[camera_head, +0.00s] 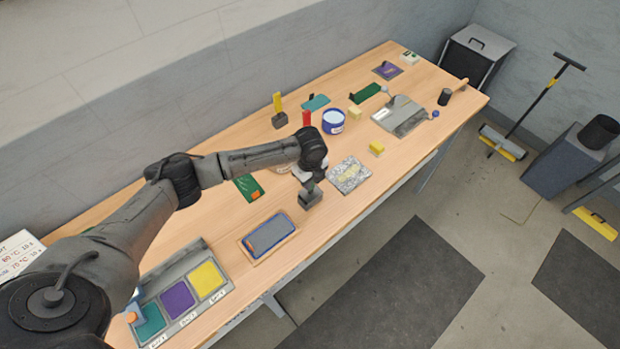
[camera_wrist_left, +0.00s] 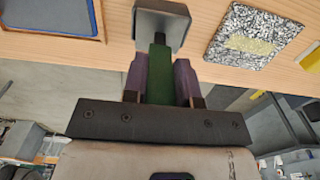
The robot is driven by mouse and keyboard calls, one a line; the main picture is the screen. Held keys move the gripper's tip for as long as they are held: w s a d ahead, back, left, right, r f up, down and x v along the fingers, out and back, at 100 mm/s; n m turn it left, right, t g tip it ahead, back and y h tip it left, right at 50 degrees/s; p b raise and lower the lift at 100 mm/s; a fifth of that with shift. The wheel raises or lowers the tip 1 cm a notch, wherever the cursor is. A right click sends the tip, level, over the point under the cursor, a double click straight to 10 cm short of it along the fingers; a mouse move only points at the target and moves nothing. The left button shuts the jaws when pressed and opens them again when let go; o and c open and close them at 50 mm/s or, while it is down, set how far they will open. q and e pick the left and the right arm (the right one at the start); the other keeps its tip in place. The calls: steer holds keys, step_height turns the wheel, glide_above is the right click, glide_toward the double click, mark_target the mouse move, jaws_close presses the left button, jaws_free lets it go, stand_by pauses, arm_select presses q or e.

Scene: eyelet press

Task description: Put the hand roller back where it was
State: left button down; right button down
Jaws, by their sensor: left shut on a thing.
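My left gripper (camera_head: 314,180) reaches over the middle of the worktable and is shut on a green-handled tool with a grey head (camera_head: 310,198). In the left wrist view, the green handle (camera_wrist_left: 159,75) stands between the purple fingers, and the grey block-like head (camera_wrist_left: 160,22) points away from me. The tool hangs near the table's front edge, between a blue framed pad and a speckled plate. Whether its head is a roller, I cannot tell. My right gripper is not in view.
The blue pad (camera_head: 268,235) lies left of the held tool, the speckled plate (camera_head: 349,174) right. Behind stand a yellow-handled block (camera_head: 279,112), a red upright piece (camera_head: 306,118) and a blue tub (camera_head: 333,121). A black cylinder (camera_head: 445,97) stands at the far right. Coloured pads (camera_head: 178,299) lie front left.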

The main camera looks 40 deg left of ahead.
arm_select(q)
steer(key=shift+f, duration=0.25)
steer(key=c, duration=0.9)
jaws_free()
steer(key=shift+f, duration=0.1)
